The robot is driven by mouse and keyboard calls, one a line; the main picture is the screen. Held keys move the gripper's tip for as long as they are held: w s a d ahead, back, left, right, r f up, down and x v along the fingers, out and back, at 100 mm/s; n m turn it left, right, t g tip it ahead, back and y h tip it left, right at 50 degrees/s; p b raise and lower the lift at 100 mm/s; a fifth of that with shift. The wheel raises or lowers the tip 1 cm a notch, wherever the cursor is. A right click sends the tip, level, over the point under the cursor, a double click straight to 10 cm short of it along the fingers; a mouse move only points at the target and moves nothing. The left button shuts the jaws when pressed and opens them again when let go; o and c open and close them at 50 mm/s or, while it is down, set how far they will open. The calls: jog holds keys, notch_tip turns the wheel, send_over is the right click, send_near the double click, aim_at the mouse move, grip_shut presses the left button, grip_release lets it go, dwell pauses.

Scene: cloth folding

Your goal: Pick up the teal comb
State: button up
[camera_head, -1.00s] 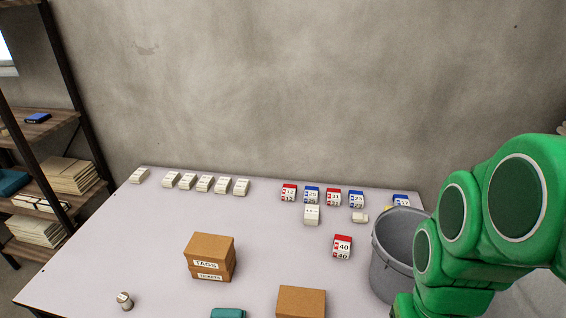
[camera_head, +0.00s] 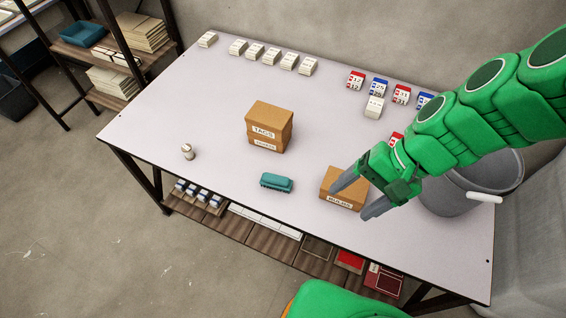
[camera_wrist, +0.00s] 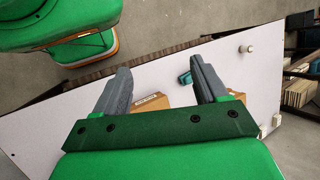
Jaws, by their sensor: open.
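My gripper (camera_head: 348,203) is open and empty, above and in front of a cardboard box, to the right of the comb. In the wrist view both fingers of my gripper (camera_wrist: 160,85) are spread apart with nothing between them but the box below.
A cardboard box (camera_head: 340,185) stands under my gripper. Stacked boxes (camera_head: 268,128) marked TAGS stand behind the comb. A small round container (camera_head: 188,152) is at left. A grey bucket (camera_head: 450,200) stands at right. White stacks and number blocks line the back.

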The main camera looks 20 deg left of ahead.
jog(key=w+a+f+m+g+y, duration=0.1)
jog(key=w+a+y, duration=0.1)
jog(key=a, duration=0.3)
jog(key=w+a+f+m+y, duration=0.2)
jog(key=a, duration=0.3)
jog(key=m+t+y, duration=0.2)
jog(key=m+y, duration=0.2)
jog(key=m, duration=0.8)
send_over(277, 178)
jog(key=d, duration=0.2)
notch_tip(277, 178, down, 16)
jog(key=shift+a+f, duration=0.1)
jog(key=shift+a, duration=0.05)
jog(key=shift+w+f+m, duration=0.1)
jog(key=shift+f+m, duration=0.4)
jog(key=shift+f, duration=3.5)
jog(key=shift+x, duration=1.55)
jog(key=shift+w, duration=0.1)
jog(key=c, duration=1.2)
jog(key=shift+o, duration=0.2)
